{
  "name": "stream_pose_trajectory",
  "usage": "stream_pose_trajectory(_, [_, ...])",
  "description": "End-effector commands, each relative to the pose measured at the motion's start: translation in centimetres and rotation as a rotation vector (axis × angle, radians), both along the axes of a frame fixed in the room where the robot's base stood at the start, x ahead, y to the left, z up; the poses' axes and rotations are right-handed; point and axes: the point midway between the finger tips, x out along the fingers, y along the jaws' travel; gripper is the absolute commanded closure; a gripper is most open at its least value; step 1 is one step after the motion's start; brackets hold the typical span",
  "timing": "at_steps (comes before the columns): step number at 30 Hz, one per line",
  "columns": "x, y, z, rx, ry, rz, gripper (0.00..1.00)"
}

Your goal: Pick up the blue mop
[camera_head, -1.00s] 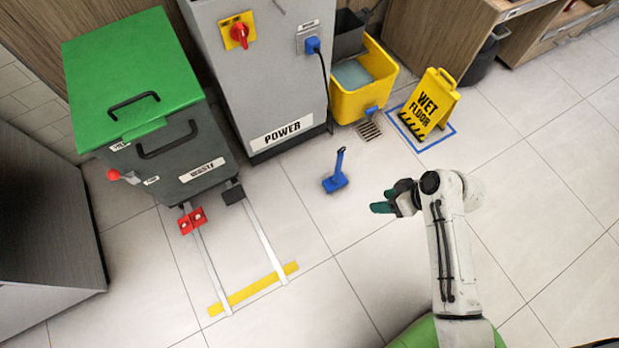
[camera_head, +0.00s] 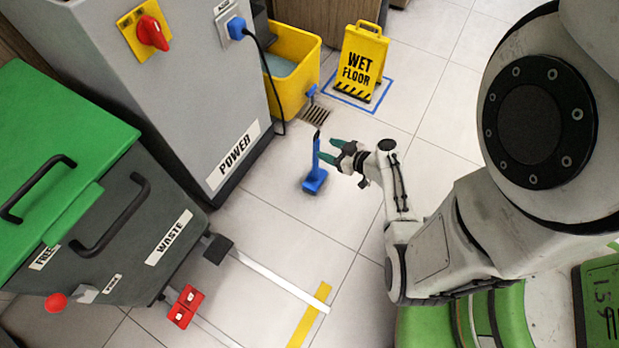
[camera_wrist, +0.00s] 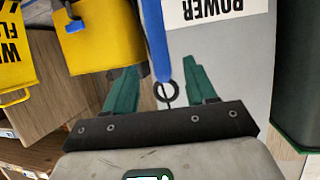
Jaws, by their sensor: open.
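In the wrist view the mop's blue handle (camera_wrist: 155,40) comes down from the top edge and ends in a dark ring between the two fingers of my gripper (camera_wrist: 162,80). The fingers are apart, with gaps beside the handle.
A yellow mop bucket (camera_head: 292,80) and a yellow wet floor sign (camera_head: 358,62) stand behind the mop. The grey power cabinet (camera_head: 180,80) and the green-lidded waste bin (camera_head: 110,230) are to the left. A floor drain (camera_head: 315,114) lies near the bucket.

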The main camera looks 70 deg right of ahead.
Motion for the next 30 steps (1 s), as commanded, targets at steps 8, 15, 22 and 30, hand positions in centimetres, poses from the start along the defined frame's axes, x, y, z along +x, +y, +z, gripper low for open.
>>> stream_pose_trajectory(8, [2.5,-1.0,-1.2,0.001,0.001,0.002,0.44])
stream_pose_trajectory(15, [4.8,-2.0,-2.8,0.002,0.000,0.002,0.44])
stream_pose_trajectory(22, [6.8,-2.8,-3.5,0.001,0.000,0.003,0.44])
stream_pose_trajectory(30, [6.9,-2.8,-3.5,0.001,0.000,0.003,0.47])
